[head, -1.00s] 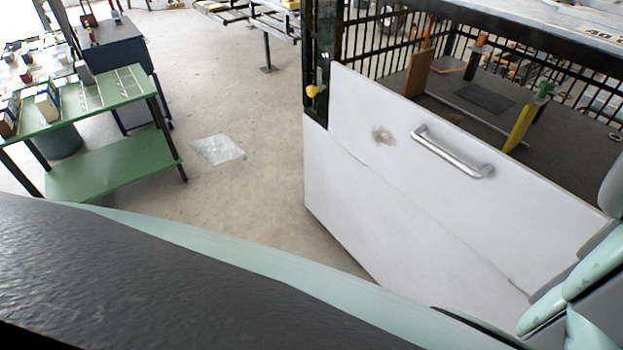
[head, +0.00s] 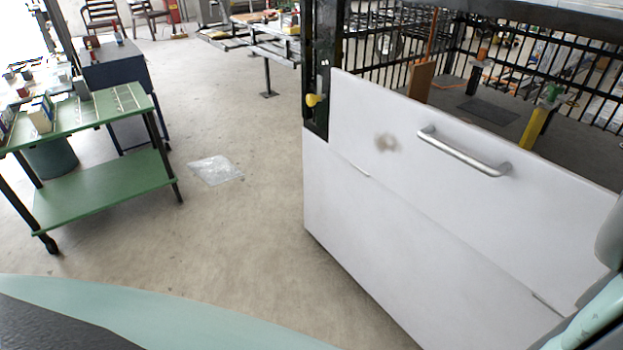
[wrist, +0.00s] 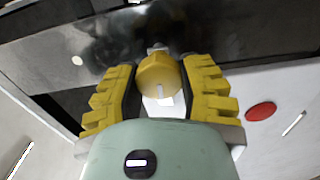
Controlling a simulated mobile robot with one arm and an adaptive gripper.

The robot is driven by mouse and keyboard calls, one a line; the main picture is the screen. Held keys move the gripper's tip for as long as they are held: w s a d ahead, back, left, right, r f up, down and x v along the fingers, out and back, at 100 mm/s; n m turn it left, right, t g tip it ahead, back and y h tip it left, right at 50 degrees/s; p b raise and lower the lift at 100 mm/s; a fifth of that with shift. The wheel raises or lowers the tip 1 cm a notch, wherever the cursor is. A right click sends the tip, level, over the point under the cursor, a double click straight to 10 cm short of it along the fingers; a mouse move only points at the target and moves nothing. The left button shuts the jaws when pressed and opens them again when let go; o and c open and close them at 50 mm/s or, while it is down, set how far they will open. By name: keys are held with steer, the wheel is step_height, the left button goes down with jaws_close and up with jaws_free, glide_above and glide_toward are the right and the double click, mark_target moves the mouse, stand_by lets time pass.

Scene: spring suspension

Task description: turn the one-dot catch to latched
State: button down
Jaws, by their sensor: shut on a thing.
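In the wrist view, a yellow round catch knob (wrist: 153,73) with a white mark pointing down the picture sits on a dark metal plate (wrist: 120,42). One white dot shows on the plate to its left. My gripper (wrist: 160,68) has its yellow ribbed fingers on either side of the knob and is shut on it. In the head view, another yellow knob (head: 312,100) is on the black post at the left end of the white panel (head: 400,210). My gripper and the held knob do not show in the head view.
The white panel carries a metal bar handle (head: 465,153) and a smudge. A red oval (wrist: 261,111) is on the white surface in the wrist view. A green wheeled table (head: 105,185) stands at the left. The floor between it and the panel is mostly clear, with a flat pale sheet (head: 216,170).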

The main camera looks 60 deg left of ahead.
steer(key=shift+n, duration=0.3)
steer(key=shift+c, duration=2.4)
jaws_free()
steer(key=s, duration=1.2)
steer(key=shift+d, duration=0.2)
